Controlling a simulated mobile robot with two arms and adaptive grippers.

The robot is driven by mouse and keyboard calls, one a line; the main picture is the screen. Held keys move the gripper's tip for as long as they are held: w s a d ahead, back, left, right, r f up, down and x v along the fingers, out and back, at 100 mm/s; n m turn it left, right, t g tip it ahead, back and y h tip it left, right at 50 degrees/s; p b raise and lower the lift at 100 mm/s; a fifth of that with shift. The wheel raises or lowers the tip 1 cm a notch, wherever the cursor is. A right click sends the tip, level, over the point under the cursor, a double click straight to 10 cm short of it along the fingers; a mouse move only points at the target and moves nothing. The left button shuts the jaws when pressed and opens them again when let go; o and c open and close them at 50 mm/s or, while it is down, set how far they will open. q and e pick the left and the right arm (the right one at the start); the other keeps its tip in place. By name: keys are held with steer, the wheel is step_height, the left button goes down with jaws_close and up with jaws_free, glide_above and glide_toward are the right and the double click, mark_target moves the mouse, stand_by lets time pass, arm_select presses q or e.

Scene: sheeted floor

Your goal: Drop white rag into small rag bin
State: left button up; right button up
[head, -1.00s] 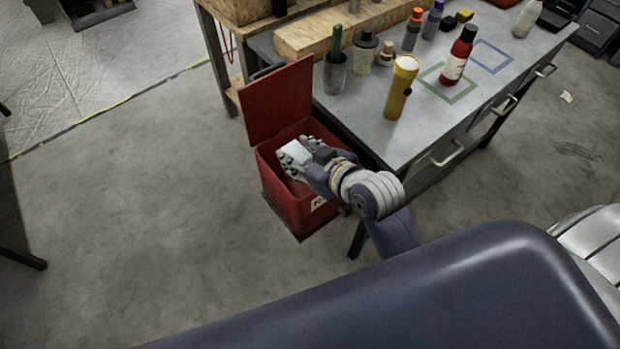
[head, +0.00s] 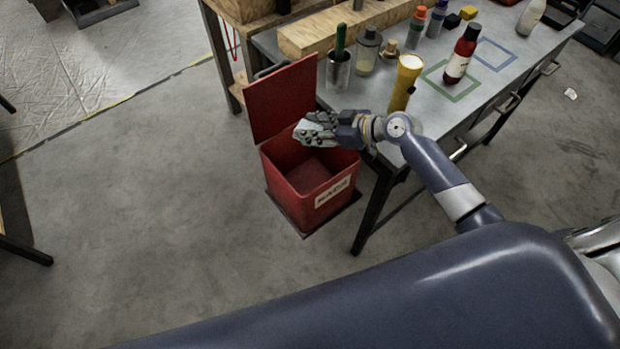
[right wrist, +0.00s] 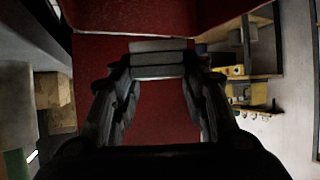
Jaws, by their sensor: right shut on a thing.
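The small rag bin (head: 336,197) is red, with a white label on its front, and stands on the floor beside the workbench. Its lid (head: 282,98) is open and leans up at the back left. The visible part of the inside looks empty. My right gripper (head: 308,131) is over the upper part of the bin's opening, near the lid. It is shut on the white rag, which shows in the right wrist view as a pale grey folded block (right wrist: 158,60) between the fingertips. In the head view the fingers hide most of the rag. My left gripper is not in view.
The workbench (head: 420,135) to the right carries a yellow flashlight (head: 404,84), a red bottle (head: 461,55), a metal cup with a green-handled tool (head: 338,70) and several other bottles. The floor left of the bin is clear.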

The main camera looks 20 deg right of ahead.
step_height(320, 180, down, 4)
steer(key=shift+f+b, duration=0.2)
steer(key=shift+b, duration=0.95)
steer(key=shift+f, duration=0.35)
steer(key=o, duration=1.1)
steer(key=shift+o, duration=0.2)
steer(key=v, duration=1.2)
steer(key=shift+d, duration=0.1)
